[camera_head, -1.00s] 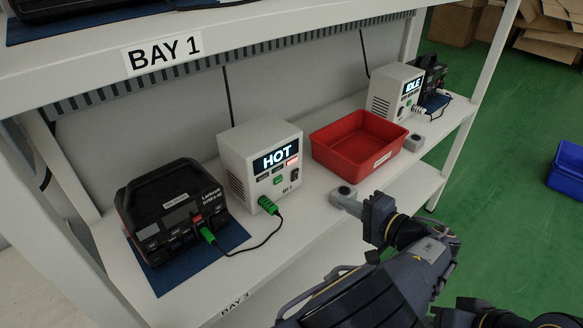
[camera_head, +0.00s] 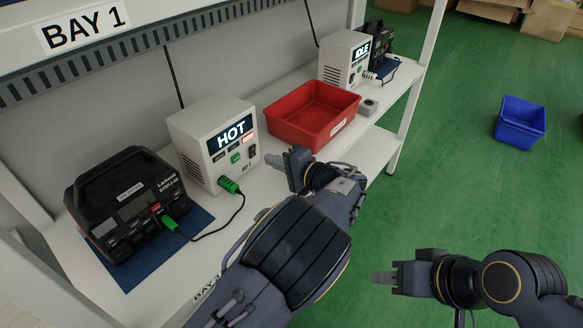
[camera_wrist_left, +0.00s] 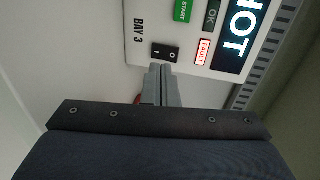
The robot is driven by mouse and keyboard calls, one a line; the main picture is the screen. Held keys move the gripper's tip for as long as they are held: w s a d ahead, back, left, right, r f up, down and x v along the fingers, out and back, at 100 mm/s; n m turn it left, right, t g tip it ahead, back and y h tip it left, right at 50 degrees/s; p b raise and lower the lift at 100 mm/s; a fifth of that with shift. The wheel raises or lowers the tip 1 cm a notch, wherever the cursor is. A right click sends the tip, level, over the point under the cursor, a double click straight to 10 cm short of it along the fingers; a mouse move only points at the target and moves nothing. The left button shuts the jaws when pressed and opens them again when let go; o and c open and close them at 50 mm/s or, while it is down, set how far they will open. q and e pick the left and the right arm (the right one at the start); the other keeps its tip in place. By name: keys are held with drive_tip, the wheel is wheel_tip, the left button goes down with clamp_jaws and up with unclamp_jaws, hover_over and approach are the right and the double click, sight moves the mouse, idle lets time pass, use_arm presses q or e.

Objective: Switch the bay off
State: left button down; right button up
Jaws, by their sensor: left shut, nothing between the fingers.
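The bay's charger box (camera_head: 198,146) is white, stands on the shelf and shows HOT on its display (camera_head: 231,134). Its black rocker switch (camera_head: 252,152) shows at the right of its front; the left wrist view shows it too (camera_wrist_left: 165,53), marked I and O, beside the label BAY 3. The FAULT lamp (camera_wrist_left: 203,51) is lit. A green plug (camera_head: 229,186) and black cable join the box to a black battery pack (camera_head: 125,200). My left gripper (camera_head: 272,161) is shut and empty, its tips (camera_wrist_left: 160,70) close before the switch; contact is unclear. My right gripper (camera_head: 382,277) hangs over the floor, its jaws unclear.
A red bin (camera_head: 312,138) stands right of the box, close beyond my left gripper. Farther right are a grey button box (camera_head: 368,107) and a second charger box (camera_head: 340,65) showing IDLE. A blue bin (camera_head: 520,122) is on the open green floor.

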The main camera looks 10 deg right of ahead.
sight(254, 150)
use_arm(q)
drive_tip(key=shift+w+a+r, duration=0.15)
drive_tip(key=shift+w+a, duration=0.5)
drive_tip(key=shift+w+a+r, duration=0.15)
drive_tip(key=shift+w+a, duration=0.5)
